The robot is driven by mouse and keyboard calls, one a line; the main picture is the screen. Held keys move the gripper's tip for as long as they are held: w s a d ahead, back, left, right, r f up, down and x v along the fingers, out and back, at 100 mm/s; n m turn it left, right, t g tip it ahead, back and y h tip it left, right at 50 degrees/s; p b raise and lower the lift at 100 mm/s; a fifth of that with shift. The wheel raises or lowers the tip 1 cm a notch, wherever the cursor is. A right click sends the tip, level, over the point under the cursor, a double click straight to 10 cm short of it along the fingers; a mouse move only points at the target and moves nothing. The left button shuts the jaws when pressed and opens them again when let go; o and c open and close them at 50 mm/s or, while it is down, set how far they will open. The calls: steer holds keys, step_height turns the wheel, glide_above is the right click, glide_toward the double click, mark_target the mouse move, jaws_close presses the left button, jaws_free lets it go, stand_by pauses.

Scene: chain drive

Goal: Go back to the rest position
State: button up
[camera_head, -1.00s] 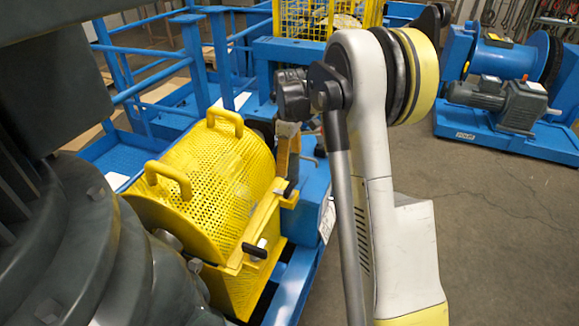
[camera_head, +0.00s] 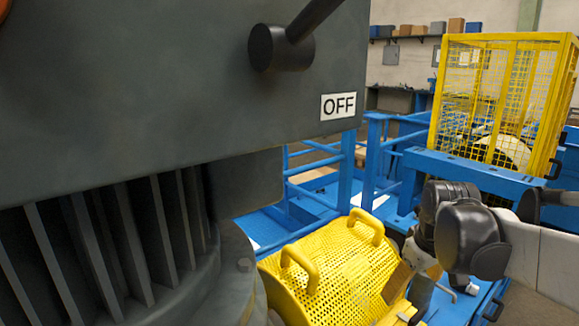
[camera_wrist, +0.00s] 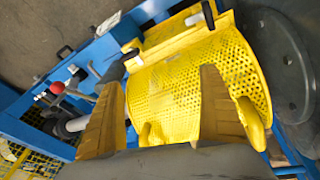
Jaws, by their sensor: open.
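My gripper (camera_wrist: 161,82) is open in the wrist view, its two tan fingers spread wide with nothing held between them. The fingers point over a yellow perforated guard (camera_wrist: 180,85). In the head view the same guard (camera_head: 335,270), with two loop handles on top, sits at lower middle. My dark wrist joints (camera_head: 465,235) show just right of the guard, and my gripper is partly visible below them. I cannot tell how far the fingers are above the guard.
Blue rails (camera_head: 345,170) run behind the guard. A yellow mesh cage (camera_head: 500,100) stands at back right. A red knob (camera_wrist: 57,87) shows left in the wrist view.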

steer(key=s+a+m+t, duration=0.2)
steer(key=s+a, duration=0.2)
steer(key=s, duration=0.3)
steer(key=s+a+f+m+t, duration=0.1)
steer(key=s+a+m, duration=0.1)
steer(key=s, duration=0.6)
steer(key=shift+s+a+f+t+y, duration=0.2)
steer(key=shift+a+f+t+y, duration=0.15)
steer(key=shift+a, duration=0.55)
steer(key=shift+r, duration=0.1)
steer(key=shift+s+a, duration=0.1)
steer(key=shift+s, duration=0.05)
